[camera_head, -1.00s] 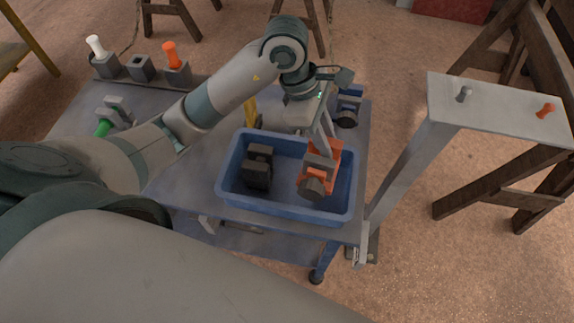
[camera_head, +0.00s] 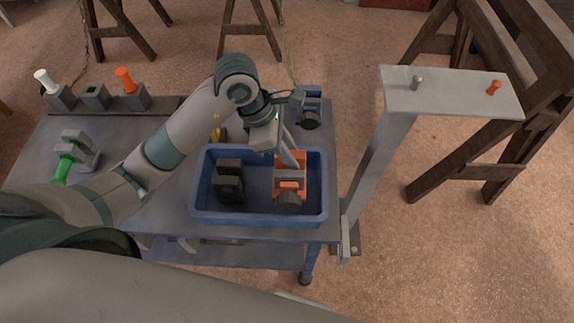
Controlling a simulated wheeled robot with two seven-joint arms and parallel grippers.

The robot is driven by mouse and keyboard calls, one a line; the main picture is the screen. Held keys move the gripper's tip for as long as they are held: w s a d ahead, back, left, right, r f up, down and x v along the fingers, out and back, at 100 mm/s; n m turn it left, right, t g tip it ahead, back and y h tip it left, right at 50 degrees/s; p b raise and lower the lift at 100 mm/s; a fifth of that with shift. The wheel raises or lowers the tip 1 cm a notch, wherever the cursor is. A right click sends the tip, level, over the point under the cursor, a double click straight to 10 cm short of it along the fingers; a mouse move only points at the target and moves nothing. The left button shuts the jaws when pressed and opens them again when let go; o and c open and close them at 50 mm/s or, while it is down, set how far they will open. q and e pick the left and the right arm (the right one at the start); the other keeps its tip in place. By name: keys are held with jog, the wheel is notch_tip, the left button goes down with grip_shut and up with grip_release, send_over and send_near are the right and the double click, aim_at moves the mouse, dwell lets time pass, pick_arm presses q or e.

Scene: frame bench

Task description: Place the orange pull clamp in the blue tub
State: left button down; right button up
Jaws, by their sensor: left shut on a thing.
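The orange pull clamp (camera_head: 302,184), with grey metal parts and a dark round end, is inside the right half of the blue tub (camera_head: 262,219). I cannot tell whether it touches the tub floor. My left gripper (camera_head: 292,160) reaches down over the tub's back wall and is shut on the orange pull clamp. Its fingertips are partly hidden by the clamp. A black clamp (camera_head: 230,182) sits in the left half of the tub, apart from the orange one. My right gripper does not show.
The tub stands on a grey table (camera_head: 172,207). A green-handled clamp (camera_head: 70,162) and a row of holders with white (camera_head: 47,80) and orange (camera_head: 126,80) handles are at left. A grey post with a plate (camera_head: 450,92) stands at right.

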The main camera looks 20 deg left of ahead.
pick_arm(q)
jog(key=shift+f, duration=0.85)
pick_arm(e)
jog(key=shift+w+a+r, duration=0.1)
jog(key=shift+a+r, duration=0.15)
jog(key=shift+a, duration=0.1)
pick_arm(q)
jog(key=shift+f, duration=0.1)
jog(key=shift+f+p, duration=0.65)
jog(key=shift+f, duration=1.35)
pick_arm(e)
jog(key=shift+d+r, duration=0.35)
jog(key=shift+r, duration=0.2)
pick_arm(q)
jog(key=shift+f, duration=0.15)
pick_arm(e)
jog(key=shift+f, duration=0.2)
pick_arm(q)
jog(key=c, duration=1.6)
grip_release()
jog(key=shift+o, duration=0.2)
